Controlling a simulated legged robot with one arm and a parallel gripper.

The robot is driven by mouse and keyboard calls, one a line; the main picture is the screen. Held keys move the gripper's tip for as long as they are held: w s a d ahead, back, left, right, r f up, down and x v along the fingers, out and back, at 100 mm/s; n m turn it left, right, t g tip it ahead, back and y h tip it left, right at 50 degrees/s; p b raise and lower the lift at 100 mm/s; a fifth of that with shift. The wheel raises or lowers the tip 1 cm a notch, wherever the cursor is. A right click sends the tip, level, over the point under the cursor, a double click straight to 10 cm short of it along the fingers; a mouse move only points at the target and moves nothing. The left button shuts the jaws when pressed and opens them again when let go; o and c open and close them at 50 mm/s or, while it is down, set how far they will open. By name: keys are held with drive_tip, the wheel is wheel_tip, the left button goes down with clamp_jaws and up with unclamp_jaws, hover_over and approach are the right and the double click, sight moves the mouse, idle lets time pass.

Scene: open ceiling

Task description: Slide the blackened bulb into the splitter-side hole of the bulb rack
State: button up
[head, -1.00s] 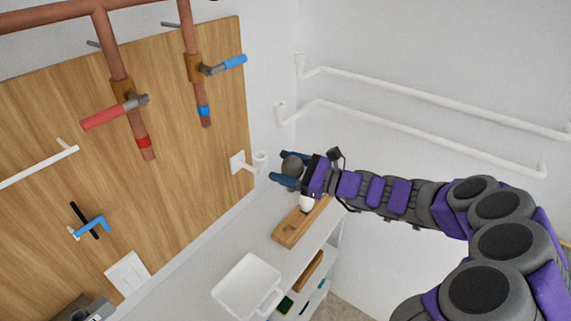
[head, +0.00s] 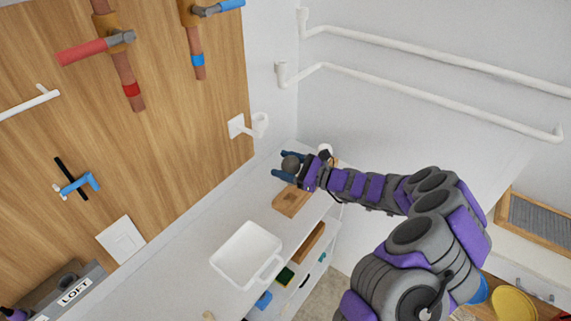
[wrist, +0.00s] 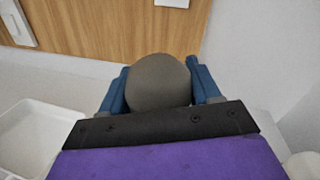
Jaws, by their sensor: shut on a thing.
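My gripper (head: 286,168) is shut on the blackened bulb (head: 291,164), a dark grey globe. In the wrist view the bulb (wrist: 158,83) sits between the two blue fingers (wrist: 160,90); its base is hidden. The wooden bulb rack (head: 289,204) lies on the white counter below the gripper. A hole shows in its near part; the forearm and gripper cover much of its far part. The bulb appears above the rack, apart from it. A pale rounded thing (head: 326,150), perhaps a bulb in the rack, shows partly behind my wrist.
A white wall socket (head: 247,126) sticks out beyond the gripper. A white tub (head: 246,254) stands on the counter (head: 205,277) nearer me. White pipes (head: 430,101) run along the right wall. Shelves with a sponge (head: 286,276) lie under the counter.

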drive_tip(key=shift+f+b, duration=1.25)
drive_tip(key=shift+f, duration=1.65)
drive_tip(key=shift+s+f+b, duration=0.1)
drive_tip(key=shift+f+b, duration=0.85)
drive_tip(key=shift+f, duration=0.8)
drive_tip(key=o, duration=1.1)
drive_tip(key=shift+d, duration=0.1)
drive_tip(key=p+v, duration=0.4)
drive_tip(key=v, duration=1.3)
drive_tip(key=shift+s+d, duration=0.1)
drive_tip(key=shift+d, duration=0.1)
drive_tip(key=shift+a, duration=0.1)
